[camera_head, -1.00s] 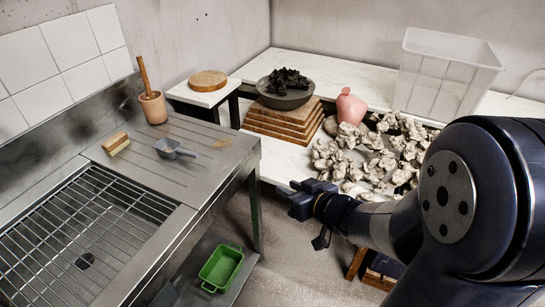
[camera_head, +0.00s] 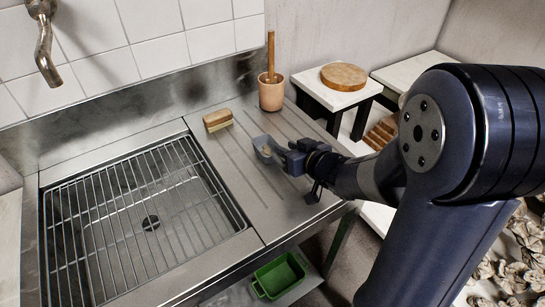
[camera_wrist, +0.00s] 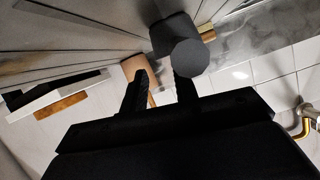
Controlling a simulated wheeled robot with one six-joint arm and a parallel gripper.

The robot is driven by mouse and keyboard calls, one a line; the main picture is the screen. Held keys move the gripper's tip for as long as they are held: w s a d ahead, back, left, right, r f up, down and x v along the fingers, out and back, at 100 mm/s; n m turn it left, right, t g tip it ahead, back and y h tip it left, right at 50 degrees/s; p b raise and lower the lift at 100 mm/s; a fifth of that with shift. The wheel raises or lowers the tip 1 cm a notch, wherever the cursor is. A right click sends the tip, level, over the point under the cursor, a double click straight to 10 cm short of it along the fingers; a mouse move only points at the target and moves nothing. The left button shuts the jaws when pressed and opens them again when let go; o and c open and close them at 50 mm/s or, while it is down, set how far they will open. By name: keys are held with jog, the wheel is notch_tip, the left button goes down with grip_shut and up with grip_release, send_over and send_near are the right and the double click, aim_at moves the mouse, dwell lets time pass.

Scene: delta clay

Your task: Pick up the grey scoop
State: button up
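The grey scoop (camera_head: 264,148) lies on the ribbed steel drainboard (camera_head: 240,179), right of the brush. My gripper (camera_head: 284,160) is low over the board, close by the scoop's right side, and hides its handle in the head view. In the wrist view my gripper (camera_wrist: 160,80) has its two dark fingers apart, with a gap between them. The scoop (camera_wrist: 175,38) shows there beyond the right finger, its round dark end overlapping that fingertip in the picture. I cannot tell whether they touch.
A wooden-backed brush (camera_head: 218,120) lies left of the scoop. A mortar (camera_head: 271,94) with an upright pestle stands behind it. A sink with a wire rack (camera_head: 140,215) is at left. A green tub (camera_head: 280,275) sits below the board's front edge.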

jog(key=x, duration=0.4)
jog(key=shift+w+f, duration=0.1)
jog(key=shift+w, duration=0.05)
jog(key=shift+c, duration=0.2)
grip_shut()
